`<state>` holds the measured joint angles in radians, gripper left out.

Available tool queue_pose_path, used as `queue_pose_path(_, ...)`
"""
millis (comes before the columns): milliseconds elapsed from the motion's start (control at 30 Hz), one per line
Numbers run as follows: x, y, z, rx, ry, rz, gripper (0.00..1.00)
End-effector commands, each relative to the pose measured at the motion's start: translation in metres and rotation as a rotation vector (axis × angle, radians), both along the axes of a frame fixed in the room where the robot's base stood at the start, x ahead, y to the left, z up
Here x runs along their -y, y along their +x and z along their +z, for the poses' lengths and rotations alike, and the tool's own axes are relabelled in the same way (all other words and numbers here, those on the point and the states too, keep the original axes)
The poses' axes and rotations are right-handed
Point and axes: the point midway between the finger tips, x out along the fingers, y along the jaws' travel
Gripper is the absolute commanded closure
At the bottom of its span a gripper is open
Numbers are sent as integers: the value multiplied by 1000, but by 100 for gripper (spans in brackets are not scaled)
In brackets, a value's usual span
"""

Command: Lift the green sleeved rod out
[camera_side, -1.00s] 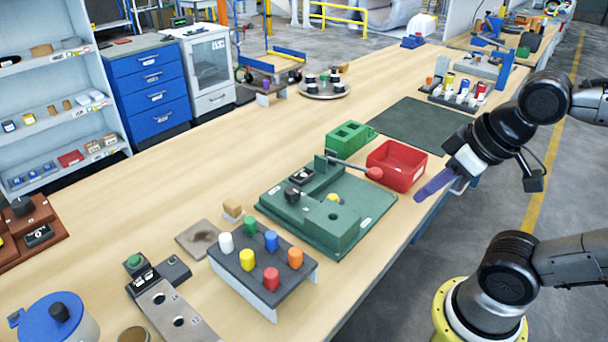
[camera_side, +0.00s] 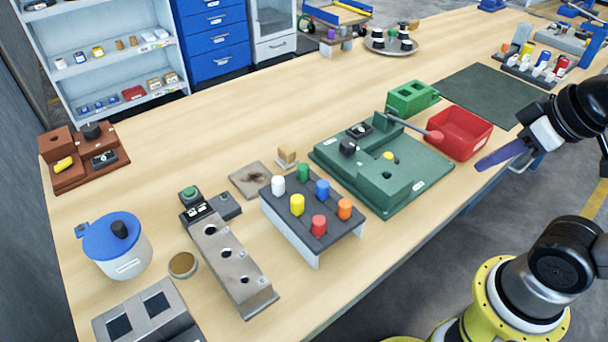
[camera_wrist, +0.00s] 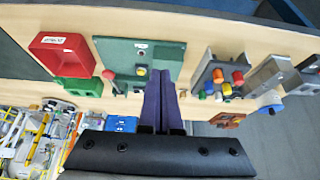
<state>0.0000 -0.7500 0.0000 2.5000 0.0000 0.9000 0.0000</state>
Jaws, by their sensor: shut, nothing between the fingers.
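The green sleeved rod (camera_side: 303,173) stands in a dark rack (camera_side: 281,219) in the side view. It is in the rack's back row, between the white and blue sleeved rods. Its lower part is hidden in the rack. My gripper (camera_side: 480,167) is shut and empty, with purple fingers. It is well to the right of the rack, near the red bin at the table's front edge. In the wrist view the shut fingers (camera_wrist: 160,78) point toward the green fixture, and the rack (camera_wrist: 205,71) is to their right. I cannot clearly pick out the green rod there.
Yellow (camera_side: 297,205), red (camera_side: 318,226), orange (camera_side: 344,208), blue (camera_side: 322,189) and white (camera_side: 278,185) rods crowd the rack. A grey block (camera_side: 235,268) stands left.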

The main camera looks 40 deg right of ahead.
Motion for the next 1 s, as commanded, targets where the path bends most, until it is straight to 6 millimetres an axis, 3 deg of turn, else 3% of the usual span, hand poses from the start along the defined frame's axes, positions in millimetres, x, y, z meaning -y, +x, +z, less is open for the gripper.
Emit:
queue_pose_path(200,0,0,0,0,0,0,100)
queue_pose_path(233,0,0,0,0,0,0,96)
queue_pose_path(500,0,0,0,0,0,0,48)
queue_pose_path(600,0,0,0,0,0,0,34)
queue_pose_path(867,0,0,0,0,2,-4,34)
queue_pose_path(1000,0,-3,-1,-14,47,-90,34)
